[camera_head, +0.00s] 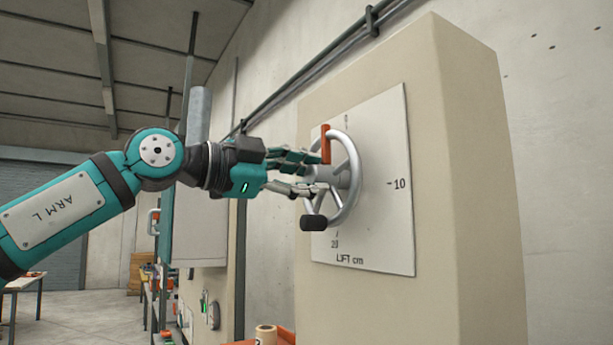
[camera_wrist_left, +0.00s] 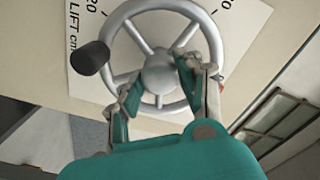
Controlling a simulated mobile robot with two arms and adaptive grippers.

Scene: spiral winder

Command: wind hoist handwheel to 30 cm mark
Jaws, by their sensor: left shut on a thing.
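The silver handwheel (camera_head: 347,150) stands upright on the front of a beige housing (camera_head: 450,150). Its black knob (camera_head: 313,223) is at the bottom, near the 20 mark; in the left wrist view the knob (camera_wrist_left: 90,58) is at the left. An orange piece (camera_head: 326,145) shows near the wheel's top. The white dial plate (camera_head: 385,140) reads "LIFT cm", with 10 at the right and 20 at the bottom; no 30 mark shows. My left gripper (camera_head: 308,177) reaches the wheel from the left. Its fingers (camera_wrist_left: 160,95) are shut on the handwheel around the hub and lower spoke.
A dark pipe (camera_head: 330,52) runs along the wall above the housing. A grey cylinder and cabinet (camera_head: 200,215) stand behind my left arm. A pale roll (camera_head: 266,334) sits low in front. Open floor (camera_head: 85,305) shows at the lower left.

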